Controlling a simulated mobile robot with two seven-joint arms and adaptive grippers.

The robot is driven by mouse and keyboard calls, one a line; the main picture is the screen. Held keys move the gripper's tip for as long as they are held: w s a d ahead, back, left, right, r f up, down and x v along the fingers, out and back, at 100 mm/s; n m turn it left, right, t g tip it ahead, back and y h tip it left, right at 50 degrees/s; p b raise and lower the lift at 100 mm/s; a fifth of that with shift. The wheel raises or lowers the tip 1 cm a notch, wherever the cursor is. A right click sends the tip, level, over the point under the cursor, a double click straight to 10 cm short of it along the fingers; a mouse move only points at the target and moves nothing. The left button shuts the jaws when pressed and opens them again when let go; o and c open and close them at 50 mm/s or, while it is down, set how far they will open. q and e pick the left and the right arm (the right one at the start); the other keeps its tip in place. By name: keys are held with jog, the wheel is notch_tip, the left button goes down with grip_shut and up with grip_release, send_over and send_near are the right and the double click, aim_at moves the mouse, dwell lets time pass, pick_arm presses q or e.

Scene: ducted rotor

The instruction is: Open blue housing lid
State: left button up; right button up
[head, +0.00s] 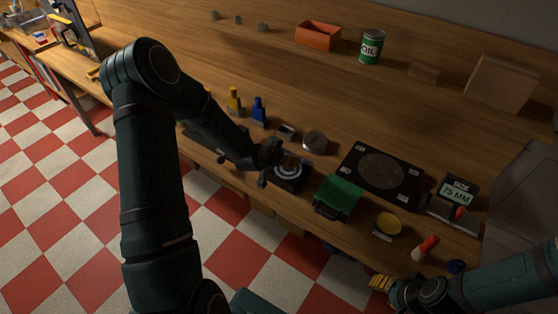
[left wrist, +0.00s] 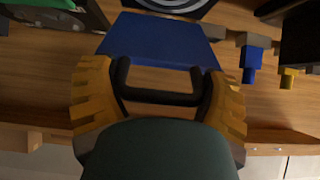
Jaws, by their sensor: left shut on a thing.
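In the left wrist view, my left gripper (left wrist: 160,78) has its yellow fingers on either side of a black handle (left wrist: 160,97) and is shut on it. The handle stands at the edge of a flat blue lid (left wrist: 158,40). Just beyond the lid is a dark box with pale rings (left wrist: 175,4). The ringed box also shows in the head view (head: 289,171), beside my left gripper (head: 263,172); the blue lid is not clearly visible there. My right gripper (head: 381,284) is at the lower right with yellow fingers, apart from these things; its opening is unclear.
A green box (head: 337,196) stands right of the ringed box. A black plate with a disc (head: 382,170) and a gauge reading 75 MM (head: 457,193) are further right. Yellow (head: 234,101) and blue (head: 258,110) bottles stand behind my left arm.

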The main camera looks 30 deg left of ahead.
pick_arm(q)
jog(key=shift+g, duration=0.7)
jog(key=w+r, duration=0.1)
jog(key=w, duration=0.1)
jog(key=w+r, duration=0.1)
jog(key=shift+w+d+r+b, duration=0.3)
jog(key=shift+w+d+b, duration=0.05)
jog(key=shift+w+d, duration=0.05)
jog(key=shift+w, duration=0.3)
jog(key=shift+w+r+b, duration=0.3)
jog(key=shift+w+b, duration=0.25)
jog(key=shift+w, duration=0.25)
jog(key=shift+o, duration=0.2)
jog(key=shift+w+d+r+b, duration=0.15)
jog(key=shift+w+b, duration=0.25)
jog(key=shift+w, duration=0.25)
jog(key=shift+w+d+b, duration=0.1)
jog(key=shift+w+b, duration=0.25)
jog(key=shift+w, duration=0.3)
jog(key=o, duration=1)
jog(key=shift+o, duration=0.4)
